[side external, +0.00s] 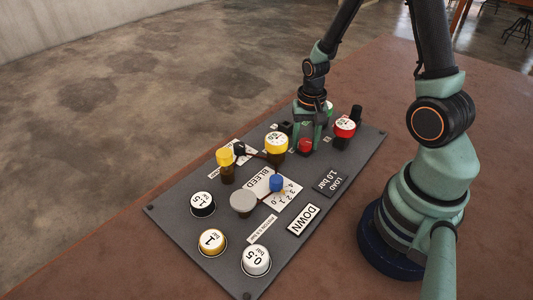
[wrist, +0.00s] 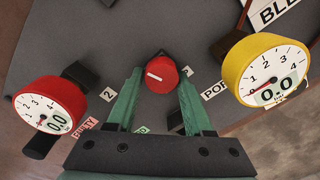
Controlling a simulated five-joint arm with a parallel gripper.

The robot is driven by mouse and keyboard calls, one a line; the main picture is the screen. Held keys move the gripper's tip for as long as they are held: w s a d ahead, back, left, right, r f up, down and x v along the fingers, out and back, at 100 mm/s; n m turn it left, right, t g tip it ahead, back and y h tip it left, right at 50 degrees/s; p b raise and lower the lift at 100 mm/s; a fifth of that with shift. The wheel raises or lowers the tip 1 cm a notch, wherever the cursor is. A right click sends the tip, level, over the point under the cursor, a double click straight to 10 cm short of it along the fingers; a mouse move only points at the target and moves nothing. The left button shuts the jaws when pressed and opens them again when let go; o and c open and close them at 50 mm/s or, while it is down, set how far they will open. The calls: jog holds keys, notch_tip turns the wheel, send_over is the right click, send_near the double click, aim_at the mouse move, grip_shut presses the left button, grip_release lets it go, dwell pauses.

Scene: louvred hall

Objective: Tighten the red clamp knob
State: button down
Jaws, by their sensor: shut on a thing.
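The red clamp knob (side external: 305,146) stands near the far end of the dark panel (side external: 170,227). In the wrist view the red knob (wrist: 161,73) is round, and a white line on its top points left and slightly up. My gripper (wrist: 160,80) reaches down to it, with one green finger on each side of the knob, shut on it. In the side view my gripper (side external: 309,142) is upright over the panel, and its fingers partly hide the knob's surroundings.
A red gauge (side external: 344,127) and a yellow gauge (side external: 276,145) stand close on either side of my gripper. A green-rimmed gauge (side external: 328,107) is behind it. A blue knob (side external: 276,183), a grey knob (side external: 242,203) and several dials fill the nearer panel.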

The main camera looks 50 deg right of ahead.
aim_at(306, 142)
jog(key=shift+s+a, duration=0.45)
jog(key=shift+a, duration=0.1)
jog(key=shift+c, duration=1)
grip_release()
jog(key=shift+w+d, duration=0.1)
jog(key=shift+r, duration=3.45)
